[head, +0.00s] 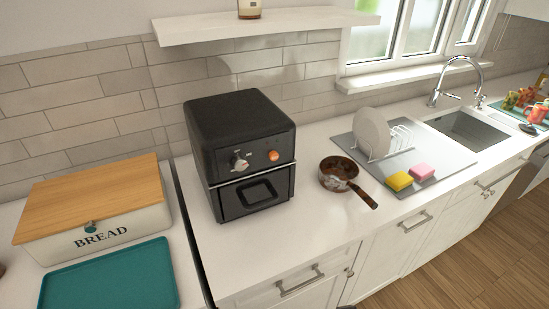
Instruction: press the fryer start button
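The black air fryer (247,110) stands on the white counter, left of centre in the head view. Its front faces me and to the right. An orange round button (273,156) sits at the right of its front panel, and a silver knob (239,163) sits at the left. The fryer drawer (258,193) with its handle is below and looks shut. Neither of my grippers shows in this view.
A pot (337,174) stands right of the fryer, its handle toward the counter's front edge. A bread box (97,212) and teal tray (110,277) are at left. A dish mat (447,158) with rack and sponges is at right. Counter before the fryer is clear.

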